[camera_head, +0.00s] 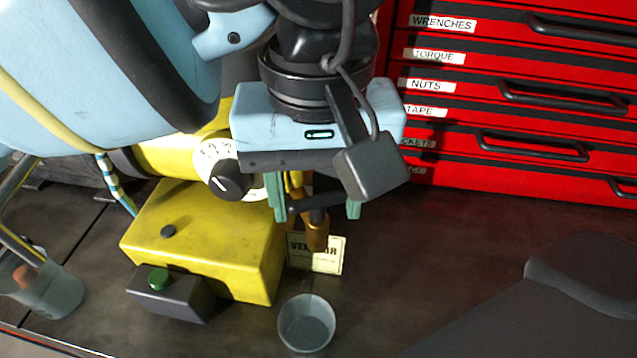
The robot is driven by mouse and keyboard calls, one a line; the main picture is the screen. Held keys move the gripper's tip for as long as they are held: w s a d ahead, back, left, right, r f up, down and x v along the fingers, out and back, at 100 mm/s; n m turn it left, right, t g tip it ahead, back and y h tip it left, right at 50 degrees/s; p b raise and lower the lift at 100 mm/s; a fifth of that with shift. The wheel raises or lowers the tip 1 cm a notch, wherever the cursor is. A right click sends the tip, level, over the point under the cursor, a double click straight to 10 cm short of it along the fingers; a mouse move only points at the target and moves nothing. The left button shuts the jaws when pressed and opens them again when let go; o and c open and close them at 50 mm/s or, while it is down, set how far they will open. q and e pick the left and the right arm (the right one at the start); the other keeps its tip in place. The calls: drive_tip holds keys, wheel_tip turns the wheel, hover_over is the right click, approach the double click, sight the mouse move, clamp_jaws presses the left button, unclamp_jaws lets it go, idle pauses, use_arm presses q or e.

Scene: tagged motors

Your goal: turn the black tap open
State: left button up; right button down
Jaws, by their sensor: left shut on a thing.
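My left gripper (316,208) comes down from the top, its green fingers on either side of the black tap's dark handle (298,209). It is shut on that handle. The tap's brass body and spout (317,237) show just below the fingers, to the right of the yellow housing. The upper part of the tap is hidden behind my gripper and its grey wrist block. My right gripper is not in view.
A yellow housing (200,235) with a dial (230,180) stands at left; a green-button box (172,295) fronts it. A grey cup (306,325) stands below the spout, a printed card (328,262) behind. Red drawers (480,165) line the back right. A clear beaker (62,292) stands far left.

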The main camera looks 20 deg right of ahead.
sight(317, 196)
use_arm(q)
drive_tip(key=n+p, duration=0.1)
drive_tip(key=n, duration=0.2)
drive_tip(key=shift+r+n, duration=0.1)
drive_tip(key=shift+n, duration=0.2)
drive_tip(key=shift+n+p, duration=0.45)
drive_tip(key=shift+n, duration=1.25)
drive_tip(key=o, duration=0.9)
drive_tip(key=shift+o, duration=0.2)
drive_tip(key=shift+r, duration=3.8)
